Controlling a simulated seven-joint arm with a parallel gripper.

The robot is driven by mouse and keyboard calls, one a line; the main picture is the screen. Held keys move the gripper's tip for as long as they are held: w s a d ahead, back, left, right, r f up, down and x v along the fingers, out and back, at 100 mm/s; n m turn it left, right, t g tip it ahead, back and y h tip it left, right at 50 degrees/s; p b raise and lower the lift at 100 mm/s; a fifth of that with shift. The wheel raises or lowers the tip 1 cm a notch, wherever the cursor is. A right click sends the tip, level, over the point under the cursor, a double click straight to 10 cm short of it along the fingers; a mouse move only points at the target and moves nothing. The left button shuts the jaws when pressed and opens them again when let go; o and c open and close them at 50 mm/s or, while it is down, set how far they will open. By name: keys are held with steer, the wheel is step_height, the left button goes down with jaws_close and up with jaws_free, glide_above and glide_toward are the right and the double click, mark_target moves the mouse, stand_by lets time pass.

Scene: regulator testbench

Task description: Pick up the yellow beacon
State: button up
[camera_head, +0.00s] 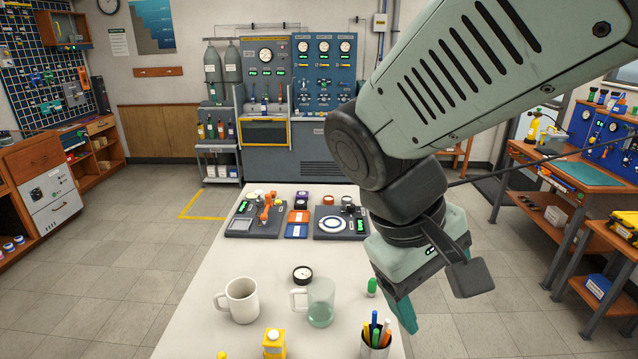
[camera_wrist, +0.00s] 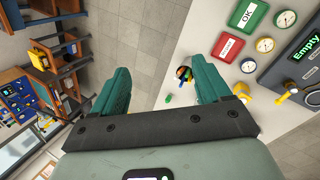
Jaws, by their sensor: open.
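A small yellow rounded thing (camera_head: 222,355), cut off by the bottom edge of the head view, may be the yellow beacon. A larger yellow block-like thing with a pale top (camera_head: 274,343) stands to its right on the white table; I cannot tell for sure which is the beacon. A small green capped thing (camera_head: 372,288) stands near the table's right edge. My gripper (camera_head: 402,310) hangs beside that edge, right of these things. In the wrist view my gripper (camera_wrist: 163,80) is open, with nothing held between its teal fingers.
On the white table (camera_head: 200,310) stand a white mug (camera_head: 240,301), a clear glass mug (camera_head: 319,302), a round black gauge (camera_head: 303,274) and a pen cup (camera_head: 375,338). Two dark instrument panels (camera_head: 334,223) lie at the far end. Free floor lies right of the table.

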steer(key=w+a+f+n+t+h, duration=0.1)
steer(key=w+a+f+n+h, duration=0.2)
steer(key=w+f+n+h, duration=0.35)
steer(key=n+t+y, duration=1)
steer(key=n+t, duration=0.6)
steer(key=n, duration=0.8)
glide_toward(275, 329)
steer(key=shift+s+d, duration=0.25)
steer(key=shift+s, duration=0.05)
steer(key=shift+w+f+y, duration=0.15)
steer(key=shift+w+y, duration=0.1)
steer(key=shift+w, duration=0.05)
steer(key=w, duration=1)
steer(key=shift+d+f, duration=0.1)
steer(key=shift+c, duration=0.2)
steer(key=c, duration=1.1)
